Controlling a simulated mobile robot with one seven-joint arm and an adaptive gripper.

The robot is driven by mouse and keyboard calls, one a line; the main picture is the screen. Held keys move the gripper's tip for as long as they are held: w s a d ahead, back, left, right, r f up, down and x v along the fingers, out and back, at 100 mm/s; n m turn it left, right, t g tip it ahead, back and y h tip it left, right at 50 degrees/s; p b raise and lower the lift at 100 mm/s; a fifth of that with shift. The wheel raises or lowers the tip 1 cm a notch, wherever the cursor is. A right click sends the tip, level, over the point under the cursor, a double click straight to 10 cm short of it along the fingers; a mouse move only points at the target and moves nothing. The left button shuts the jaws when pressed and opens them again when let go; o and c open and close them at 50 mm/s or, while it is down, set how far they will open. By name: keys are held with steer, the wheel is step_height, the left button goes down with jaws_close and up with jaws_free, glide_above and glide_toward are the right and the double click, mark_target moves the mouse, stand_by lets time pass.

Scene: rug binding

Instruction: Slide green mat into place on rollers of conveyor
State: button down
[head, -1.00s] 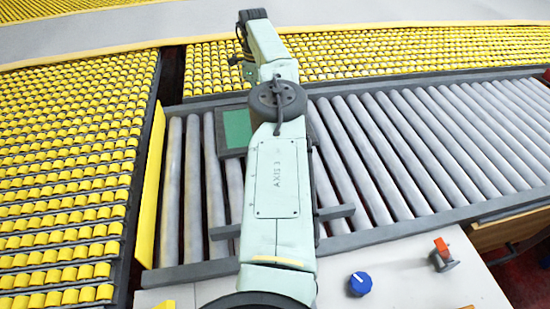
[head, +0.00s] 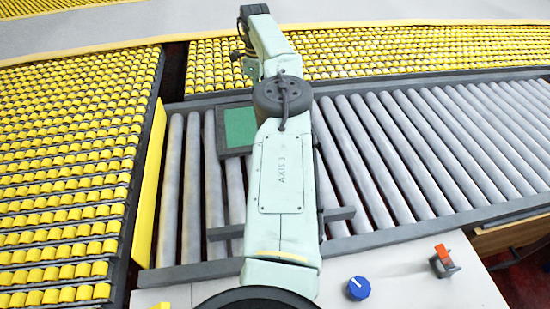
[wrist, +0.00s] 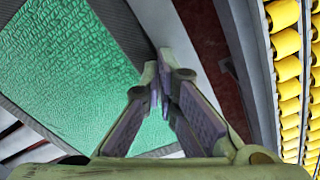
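The green mat (head: 239,127) lies on the grey rollers near the left end of the conveyor, with a dark grey border around it. My arm covers its right side in the head view. In the wrist view the mat (wrist: 65,65) shows large at the left, its textured green face and grey edge clear. My gripper (wrist: 158,72) has its two fingertips together by the mat's edge, with nothing seen between them. I cannot tell whether the tips touch the mat. In the head view the fingers are not clearly visible.
The roller conveyor (head: 440,135) is clear to the right. A yellow side plate (head: 150,190) closes its left end. Yellow wheel beds lie left (head: 65,170) and behind (head: 400,50). A blue knob (head: 359,287) and a red-orange switch (head: 442,258) stand on the front panel.

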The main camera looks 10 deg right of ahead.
steer(key=shift+w+a+r, duration=0.1)
steer(key=shift+r, duration=3.3)
steer(key=shift+s+f, duration=0.1)
steer(key=shift+s, duration=0.1)
